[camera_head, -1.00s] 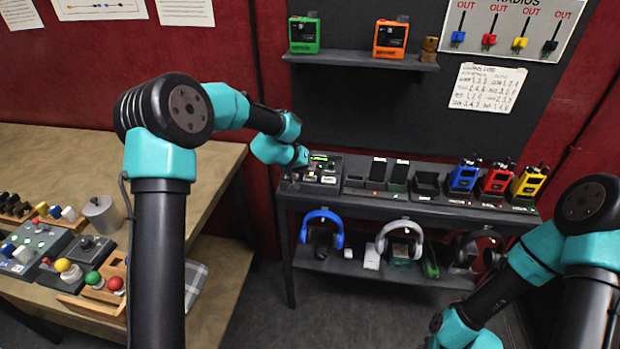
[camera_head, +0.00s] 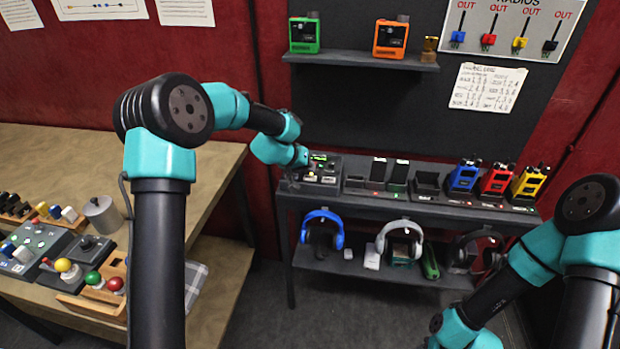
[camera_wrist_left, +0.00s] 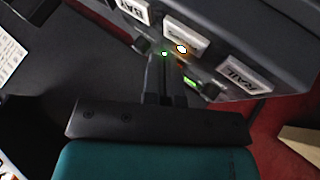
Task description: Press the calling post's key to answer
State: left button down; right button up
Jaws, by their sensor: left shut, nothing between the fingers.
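A dark console (camera_head: 325,172) with small keys, white labels and lit lamps sits at the left end of the black bench. My left gripper (camera_head: 301,177) is at the console's left side. In the left wrist view, the left gripper (camera_wrist_left: 166,62) is shut and empty, with its fingertips over or close to the console face (camera_wrist_left: 222,22). Labels reading BAY (camera_wrist_left: 134,10) and RAIL (camera_wrist_left: 243,76) show there, with a third, unreadable label between them. A white-orange lamp (camera_wrist_left: 181,48) glows beside the fingertips. Whether the fingertips touch a key is hidden. My right gripper's fingertips are out of view.
Blue, red and yellow radios (camera_head: 498,180) stand in holders on the bench's right side. Headphones (camera_head: 322,228) hang below. A green box (camera_head: 305,35), an orange box (camera_head: 391,39) and a small brass object (camera_head: 430,46) sit on the wall shelf. Wooden tables (camera_head: 225,195) hold button boxes at left.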

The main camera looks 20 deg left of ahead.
aim_at(308, 177)
pick_arm(q)
jog(key=shift+f, duration=0.1)
jog(key=shift+f, duration=0.3)
jog(key=shift+f, duration=0.4)
dwell(0.9)
jog(key=shift+r, duration=0.8)
jog(key=shift+r, duration=0.1)
jog(key=shift+r, duration=2.45)
